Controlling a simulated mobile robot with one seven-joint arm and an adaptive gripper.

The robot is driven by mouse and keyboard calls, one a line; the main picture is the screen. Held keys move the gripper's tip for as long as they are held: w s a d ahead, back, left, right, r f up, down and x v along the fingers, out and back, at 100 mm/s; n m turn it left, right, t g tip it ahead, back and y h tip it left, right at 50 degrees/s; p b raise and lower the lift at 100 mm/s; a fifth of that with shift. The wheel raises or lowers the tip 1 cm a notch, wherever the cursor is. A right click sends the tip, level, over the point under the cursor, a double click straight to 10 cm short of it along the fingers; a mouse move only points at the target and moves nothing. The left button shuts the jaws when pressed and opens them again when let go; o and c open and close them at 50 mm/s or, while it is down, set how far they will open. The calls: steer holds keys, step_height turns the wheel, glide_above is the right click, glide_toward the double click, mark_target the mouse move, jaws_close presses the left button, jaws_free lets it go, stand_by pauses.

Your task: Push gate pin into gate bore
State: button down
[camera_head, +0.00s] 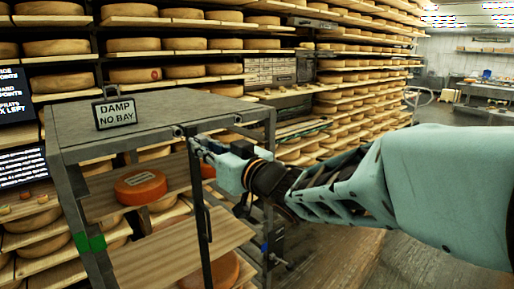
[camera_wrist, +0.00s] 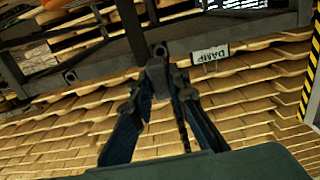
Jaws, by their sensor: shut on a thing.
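My gripper (camera_wrist: 158,88) is shut on a small dark block-like piece (camera_wrist: 157,80), which looks like the gate pin; the fingers hide much of it. The piece lies just in front of a round-ended lug (camera_wrist: 160,50) on the rack's front rail. I cannot tell whether it touches the lug or enters a bore. A second lug with a dark hole (camera_wrist: 70,77) is to the left in the wrist view. In the head view my gripper (camera_head: 196,147) is at the rail, close to the lug (camera_head: 178,131) and the top of the dark upright gate bar (camera_head: 201,205).
The grey rack (camera_head: 150,112) carries a "DAMP NO BAY" sign (camera_head: 115,113) on top. An orange cheese wheel (camera_head: 140,187) sits on its upper shelf. Shelves of cheese wheels (camera_head: 340,95) stand behind.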

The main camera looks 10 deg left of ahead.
mark_target(191, 140)
steer(key=shift+b+x, duration=0.3)
steer(key=shift+x, duration=2.55)
steer(key=shift+x, duration=2.1)
steer(key=c, duration=1.8)
jaws_free()
steer(key=shift+v, duration=3.75)
steer(key=shift+o, duration=0.2)
